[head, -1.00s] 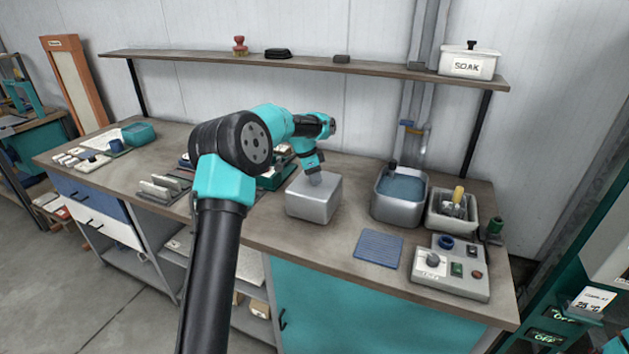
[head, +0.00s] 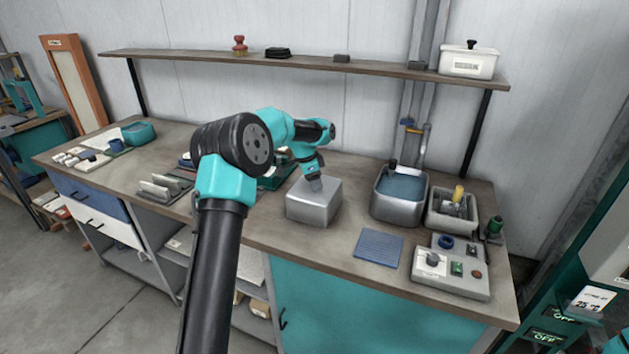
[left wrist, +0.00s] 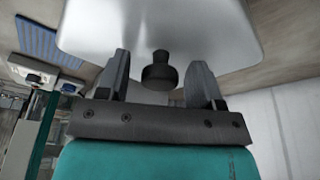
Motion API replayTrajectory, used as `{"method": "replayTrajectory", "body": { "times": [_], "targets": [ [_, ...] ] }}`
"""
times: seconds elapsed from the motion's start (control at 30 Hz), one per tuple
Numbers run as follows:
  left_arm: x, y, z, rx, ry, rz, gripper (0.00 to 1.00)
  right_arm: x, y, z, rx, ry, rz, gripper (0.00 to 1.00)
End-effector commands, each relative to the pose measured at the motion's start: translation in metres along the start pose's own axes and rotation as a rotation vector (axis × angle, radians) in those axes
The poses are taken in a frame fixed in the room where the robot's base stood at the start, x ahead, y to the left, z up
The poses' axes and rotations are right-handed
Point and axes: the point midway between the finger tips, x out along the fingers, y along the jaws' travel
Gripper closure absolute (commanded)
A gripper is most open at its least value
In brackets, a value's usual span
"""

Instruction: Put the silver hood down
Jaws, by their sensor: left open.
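The silver hood (head: 314,206) is a box-shaped metal cover standing upright on the workbench, near the middle of the head view. My left gripper (head: 315,183) is right above its top. In the left wrist view the hood (left wrist: 190,25) fills the upper part, and its dark knob (left wrist: 159,72) sits between the two fingers of my left gripper (left wrist: 160,80). The fingers are open, with a gap on both sides of the knob. What is under the hood is hidden. My right gripper is in neither view.
Right of the hood are a metal basin of liquid (head: 400,205), a tray with a yellow-handled tool (head: 452,212), a blue ribbed mat (head: 379,248) and a control box (head: 450,272). A slotted rack (head: 165,188) stands to the left. A shelf (head: 300,62) runs behind.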

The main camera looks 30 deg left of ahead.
Motion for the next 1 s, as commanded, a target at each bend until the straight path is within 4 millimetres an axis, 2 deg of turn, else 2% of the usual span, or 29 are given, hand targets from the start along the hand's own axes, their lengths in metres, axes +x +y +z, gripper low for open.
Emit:
{"method": "replayTrajectory", "body": {
  "times": [0.27, 0.37, 0.8, 1.0],
  "targets": [
    [-0.012, 0.000, -0.001, 0.000, 0.001, -0.002, 0.39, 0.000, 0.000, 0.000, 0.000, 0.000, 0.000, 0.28],
    [-0.025, -0.001, -0.001, 0.000, 0.001, -0.003, 0.39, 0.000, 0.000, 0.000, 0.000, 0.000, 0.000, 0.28],
    [-0.104, 0.000, -0.001, 0.001, 0.001, -0.002, 0.39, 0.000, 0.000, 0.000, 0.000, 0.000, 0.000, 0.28],
    [-0.121, 0.000, -0.001, 0.000, 0.000, 0.000, 0.39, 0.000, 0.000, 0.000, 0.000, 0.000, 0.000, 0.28]
  ]
}}
